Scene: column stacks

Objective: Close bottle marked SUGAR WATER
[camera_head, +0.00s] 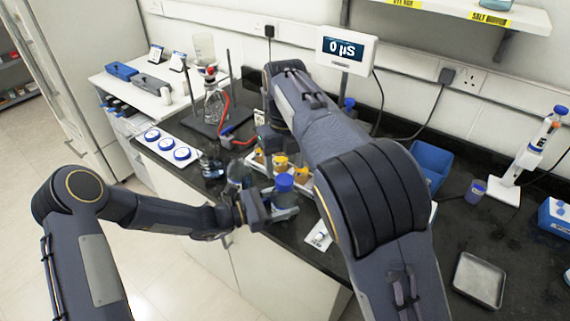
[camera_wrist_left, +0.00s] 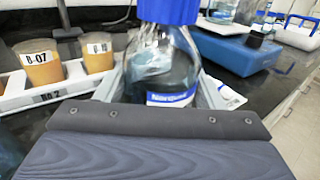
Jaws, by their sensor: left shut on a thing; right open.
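A clear bottle with a blue cap (camera_wrist_left: 168,10) on its neck fills the middle of the left wrist view, and its glass body (camera_wrist_left: 168,75) holds liquid. Its blue-and-white label (camera_wrist_left: 172,99) is only partly readable, and I cannot make out SUGAR WATER. In the head view the blue cap (camera_head: 284,182) shows on top. My left gripper (camera_head: 283,208) is shut on this bottle at its lower body. The bottle looks upright. My right gripper (camera_head: 270,136) is open above and behind the bottle, largely hidden by my own arm. I cannot tell how tight the cap sits.
A white rack with orange-brown jars (camera_wrist_left: 42,66) stands beside the bottle. A white tray with blue-rimmed round pads (camera_head: 167,144) lies to the left. A blue bin (camera_head: 430,160) and metal tray (camera_head: 479,279) are right.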

